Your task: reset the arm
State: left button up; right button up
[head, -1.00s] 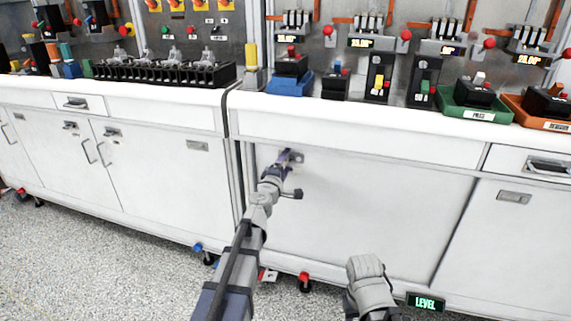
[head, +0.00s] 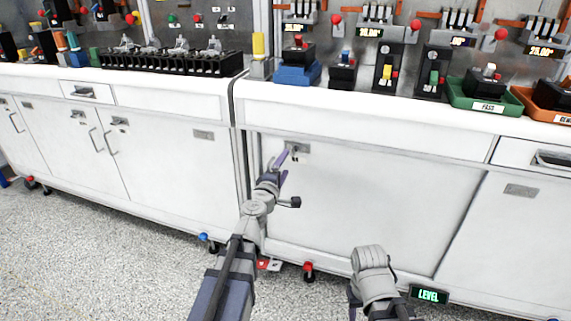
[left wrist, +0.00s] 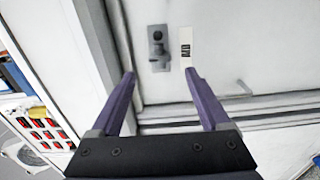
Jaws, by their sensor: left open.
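My left gripper (head: 283,160) is in front of the white bench cabinet (head: 370,205), near a small grey latch plate (head: 298,147) at its top left. In the left wrist view, its two purple fingers (left wrist: 160,76) are spread apart with nothing between them. The latch plate with a dark round knob (left wrist: 158,48) and a small printed label (left wrist: 186,47) show beyond the fingertips. A grey part of my right arm (head: 371,272) is low in the head view. My right gripper cannot be made out.
The white bench top (head: 400,112) carries a blue tray (head: 297,74), a green PASS tray (head: 487,104), an orange tray (head: 548,110) and several breakers. A black terminal row (head: 170,62) stands at left. Speckled floor (head: 120,245) is open at front left.

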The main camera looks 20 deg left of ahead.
pick_arm(q)
jog(key=s+d+f+m+g+h, duration=0.3)
jog(key=s+d+f+m+g, duration=0.1)
jog(key=d+f+m, duration=0.25)
jog(key=s+d+f+m+g+h, duration=0.3)
jog(key=d+f+m+g, duration=0.15)
jog(key=d+m, duration=0.25)
jog(key=s+a+f+m+g+y, duration=0.2)
jog(key=s+a+f+g+y, duration=0.15)
jog(key=s+f, duration=0.35)
jog(key=s+a+f+m+g+y, duration=0.25)
jog(key=s+f+g, duration=0.2)
jog(key=s, duration=0.45)
jog(key=s+d+m+g+y, duration=0.2)
jog(key=s+d+m, duration=0.3)
jog(key=d, duration=0.5)
notch_tip(320, 180, up, 38)
jog(key=n+p, duration=0.1)
jog(key=p, duration=3.6)
jog(key=shift+a+n+p, duration=0.2)
jog(key=shift+n+p, duration=0.1)
jog(key=shift+n, duration=0.1)
jog(key=shift+s, duration=0.15)
